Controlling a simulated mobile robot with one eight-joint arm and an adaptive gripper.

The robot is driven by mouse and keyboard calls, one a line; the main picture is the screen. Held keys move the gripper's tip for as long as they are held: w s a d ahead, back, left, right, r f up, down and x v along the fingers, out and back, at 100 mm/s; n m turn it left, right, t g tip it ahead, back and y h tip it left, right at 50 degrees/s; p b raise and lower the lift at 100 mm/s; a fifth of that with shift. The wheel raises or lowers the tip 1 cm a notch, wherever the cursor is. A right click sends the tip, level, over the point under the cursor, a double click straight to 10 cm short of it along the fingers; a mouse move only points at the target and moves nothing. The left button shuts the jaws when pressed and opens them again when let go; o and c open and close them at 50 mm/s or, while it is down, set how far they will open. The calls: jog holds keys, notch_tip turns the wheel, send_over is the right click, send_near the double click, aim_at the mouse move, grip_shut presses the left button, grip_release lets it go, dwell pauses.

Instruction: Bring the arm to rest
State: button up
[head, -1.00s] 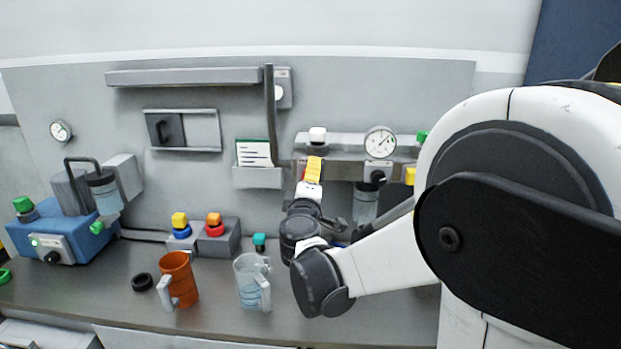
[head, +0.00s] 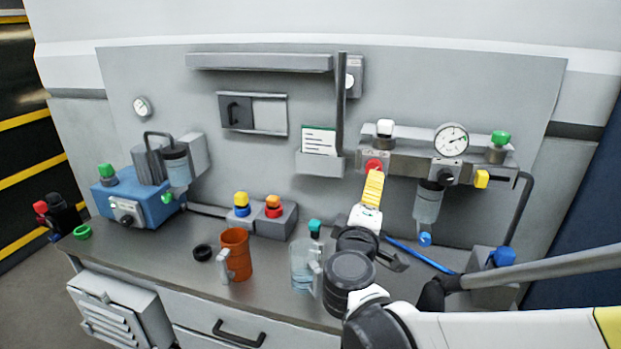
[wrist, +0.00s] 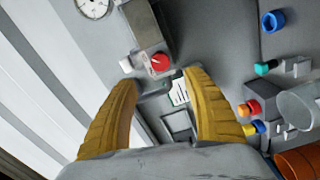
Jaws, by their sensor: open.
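My gripper (head: 373,182) is in front of the panel, its yellow fingers pointing up and away, just below a red knob (head: 375,165) in the head view. In the wrist view my gripper (wrist: 163,80) shows two yellow fingers spread apart with nothing between them. The red knob (wrist: 160,63) appears beyond the fingertips there; I cannot tell the exact gap. My arm (head: 480,325) reaches in from the lower right over the bench.
An orange mug (head: 236,253) and a clear jug (head: 303,263) stand on the bench (head: 190,268), left of my wrist. A filter bowl (head: 428,203) and gauge (head: 451,140) are right of the gripper. A blue pump unit (head: 140,197) stands far left.

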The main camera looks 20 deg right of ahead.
jog(key=s+a+f+m+g+y, duration=0.1)
jog(key=s+f+m+g+y, duration=0.4)
jog(key=s+f, duration=0.45)
jog(key=s+a+f+m+g+y, duration=0.2)
jog(key=s+a+m+y, duration=0.1)
jog(key=s+a, duration=0.4)
jog(key=a+y, duration=0.1)
jog(key=a, duration=0.2)
jog(key=shift+s+a+f+m+g+y, duration=0.15)
jog(key=shift+f+m+g+y, duration=0.25)
